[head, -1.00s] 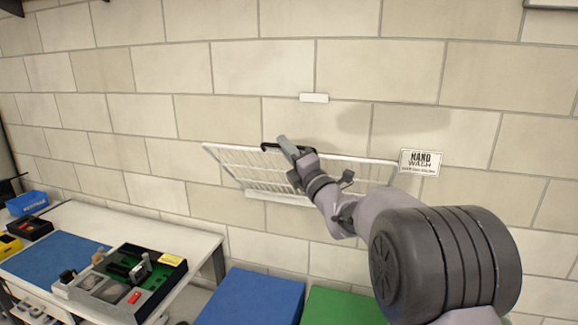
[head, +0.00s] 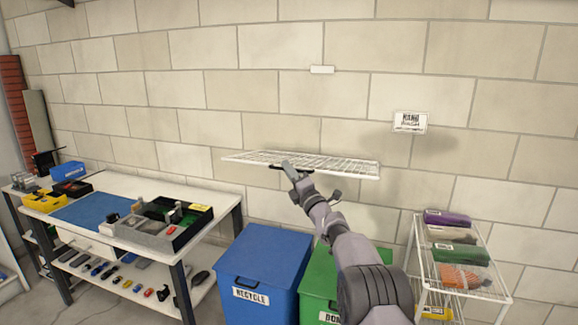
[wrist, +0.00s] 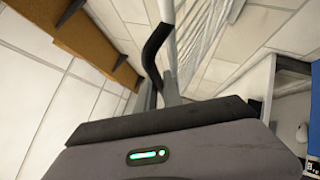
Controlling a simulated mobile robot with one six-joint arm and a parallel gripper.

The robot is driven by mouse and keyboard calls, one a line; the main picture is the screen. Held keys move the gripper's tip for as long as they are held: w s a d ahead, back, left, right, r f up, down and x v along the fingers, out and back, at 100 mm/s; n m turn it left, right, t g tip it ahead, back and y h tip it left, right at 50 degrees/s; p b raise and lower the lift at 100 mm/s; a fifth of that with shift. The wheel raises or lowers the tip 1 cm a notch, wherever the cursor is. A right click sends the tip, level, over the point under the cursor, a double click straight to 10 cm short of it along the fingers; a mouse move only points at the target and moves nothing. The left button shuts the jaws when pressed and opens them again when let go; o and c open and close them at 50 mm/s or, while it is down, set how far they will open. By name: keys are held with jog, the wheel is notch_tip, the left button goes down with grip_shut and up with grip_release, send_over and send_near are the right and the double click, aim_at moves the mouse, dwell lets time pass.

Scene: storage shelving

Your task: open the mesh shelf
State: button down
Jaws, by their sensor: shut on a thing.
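The white mesh shelf (head: 335,165) juts out from the block wall and looks about level in the head view. Its wire mesh also shows in the wrist view (wrist: 201,32). A black handle (head: 276,168) sits at its front edge and shows as a dark bent bar in the wrist view (wrist: 155,50). My gripper (head: 289,168) is at this handle and shut on it. The fingertips are partly hidden in the wrist view by the gripper's body. No objects show on the shelf.
Below stand a blue recycle bin (head: 262,262) and a green bin (head: 318,278). A workbench (head: 110,187) with trays is at the left. A white wire rack (head: 420,262) with folded cloths is at the right. A hand wash sign (head: 410,122) hangs on the wall.

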jog(key=shift+f, duration=0.95)
jog(key=shift+s, duration=0.1)
jog(key=c, duration=1.8)
grip_release()
jog(key=shift+r, duration=0.1)
jog(key=shift+o, duration=0.2)
jog(key=shift+s, duration=0.1)
jog(key=p+v, duration=0.3)
jog(key=v, duration=1.4)
jog(key=shift+s+r, duration=0.2)
